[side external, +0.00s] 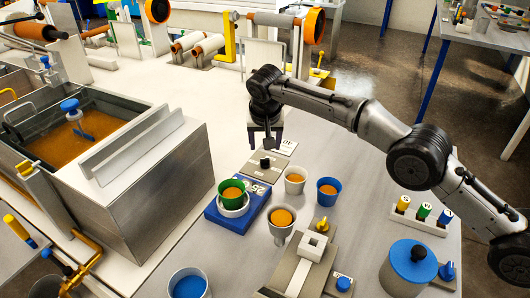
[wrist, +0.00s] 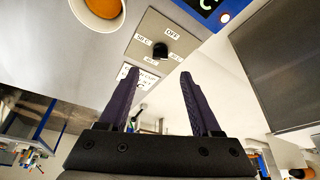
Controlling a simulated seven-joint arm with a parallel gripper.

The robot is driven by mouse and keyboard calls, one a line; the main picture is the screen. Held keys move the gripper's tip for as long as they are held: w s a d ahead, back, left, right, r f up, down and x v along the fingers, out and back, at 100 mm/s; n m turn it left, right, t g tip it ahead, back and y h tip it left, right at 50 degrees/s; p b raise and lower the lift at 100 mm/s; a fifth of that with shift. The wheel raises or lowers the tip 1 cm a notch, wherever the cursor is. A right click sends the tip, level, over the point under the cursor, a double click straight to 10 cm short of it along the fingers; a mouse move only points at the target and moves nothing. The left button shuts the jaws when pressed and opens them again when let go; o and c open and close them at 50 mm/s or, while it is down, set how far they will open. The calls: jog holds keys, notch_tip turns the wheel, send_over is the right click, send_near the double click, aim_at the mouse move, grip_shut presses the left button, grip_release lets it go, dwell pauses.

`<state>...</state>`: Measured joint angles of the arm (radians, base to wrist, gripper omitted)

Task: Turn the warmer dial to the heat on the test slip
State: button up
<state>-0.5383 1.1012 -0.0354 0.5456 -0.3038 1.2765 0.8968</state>
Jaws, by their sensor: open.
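The warmer dial is a black knob (wrist: 160,50) on a grey-beige panel (side external: 257,172); OFF and degree labels surround it. Its pointer direction is too small to tell. The white test slip (side external: 286,147) lies at the panel's far side; its print seems to include 40 but is hard to read. In the wrist view the slip (wrist: 126,76) is partly hidden behind a finger. The blue warmer (side external: 211,214) bears a green cup (side external: 231,195) and a display that is hard to read. My gripper (wrist: 159,75) is open and empty, apart from the knob, above the slip's area.
A metal resin bath (side external: 160,190) is at left. A fixture with a yellow knob (side external: 322,226) and a blue-lidded pot (side external: 410,270) stand at front right.

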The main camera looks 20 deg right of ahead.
jog(key=v, duration=0.5)
